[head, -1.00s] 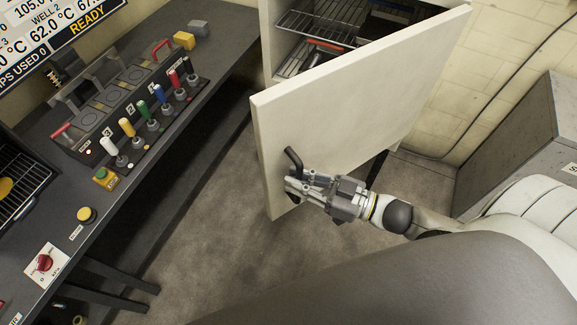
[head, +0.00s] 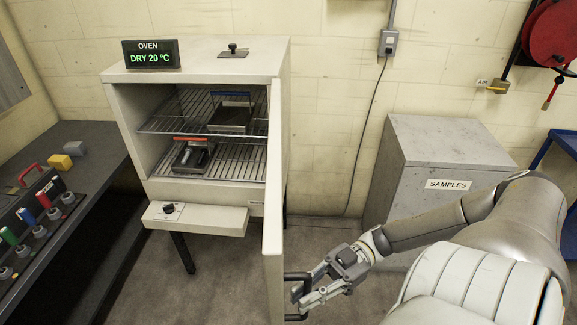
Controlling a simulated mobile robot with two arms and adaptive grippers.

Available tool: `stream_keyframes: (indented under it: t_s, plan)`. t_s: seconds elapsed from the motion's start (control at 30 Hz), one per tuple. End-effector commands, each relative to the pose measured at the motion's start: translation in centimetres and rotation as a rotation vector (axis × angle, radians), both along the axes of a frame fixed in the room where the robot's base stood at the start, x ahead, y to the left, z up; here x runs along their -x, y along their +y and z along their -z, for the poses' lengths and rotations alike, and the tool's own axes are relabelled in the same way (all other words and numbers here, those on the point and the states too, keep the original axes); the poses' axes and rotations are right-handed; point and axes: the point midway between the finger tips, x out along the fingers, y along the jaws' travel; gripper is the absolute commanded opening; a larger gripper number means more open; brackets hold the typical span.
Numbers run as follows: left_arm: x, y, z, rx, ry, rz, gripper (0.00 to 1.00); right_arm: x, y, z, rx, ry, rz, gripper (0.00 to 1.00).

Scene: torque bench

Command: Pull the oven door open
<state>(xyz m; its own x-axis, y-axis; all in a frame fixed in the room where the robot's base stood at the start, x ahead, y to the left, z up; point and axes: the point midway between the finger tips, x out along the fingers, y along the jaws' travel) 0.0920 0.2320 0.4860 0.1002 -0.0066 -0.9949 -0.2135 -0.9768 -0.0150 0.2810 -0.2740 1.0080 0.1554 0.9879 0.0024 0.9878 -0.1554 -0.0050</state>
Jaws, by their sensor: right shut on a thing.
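The oven (head: 285,75) is a pale cabinet on dark legs, with a display reading "OVEN DRY 20 °C" on top. Its door (head: 273,210) stands wide open and shows nearly edge-on at the cabinet's right side. Wire racks inside carry a dark tray (head: 231,115) above and a red-edged item (head: 192,153) below. My right gripper (head: 298,290) is shut on the dark door handle (head: 296,276), on the right face of the door. My left gripper is not in view.
A grey cabinet labelled SAMPLES (head: 430,150) stands at the right, behind my right arm. A dark bench (head: 95,190) with coloured levers runs along the left. A red hose reel (head: 552,32) hangs at upper right. Floor in front of the oven is clear.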

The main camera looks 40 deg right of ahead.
Motion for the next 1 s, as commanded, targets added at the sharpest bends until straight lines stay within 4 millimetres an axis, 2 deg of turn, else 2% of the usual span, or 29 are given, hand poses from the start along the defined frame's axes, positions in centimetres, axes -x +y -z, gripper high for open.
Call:
stream_keyframes:
  t_s: [0.2,0.53,0.57,0.73,1.0]
  plan:
    - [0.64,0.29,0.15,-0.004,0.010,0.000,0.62,0.50,-0.74,0.16,0.004,0.002,-0.025,0.00]
    - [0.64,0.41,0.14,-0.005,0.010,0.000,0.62,0.49,-0.79,0.17,0.006,0.002,-0.025,0.00]
    - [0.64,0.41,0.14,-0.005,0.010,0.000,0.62,0.49,-0.79,0.17,0.006,0.001,-0.025,0.14]
    - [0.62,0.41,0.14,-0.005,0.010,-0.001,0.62,0.46,-0.79,0.12,0.004,0.001,-0.025,0.35]
    - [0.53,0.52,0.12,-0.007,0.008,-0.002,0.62,0.42,-0.78,0.05,0.002,-0.001,-0.024,0.35]
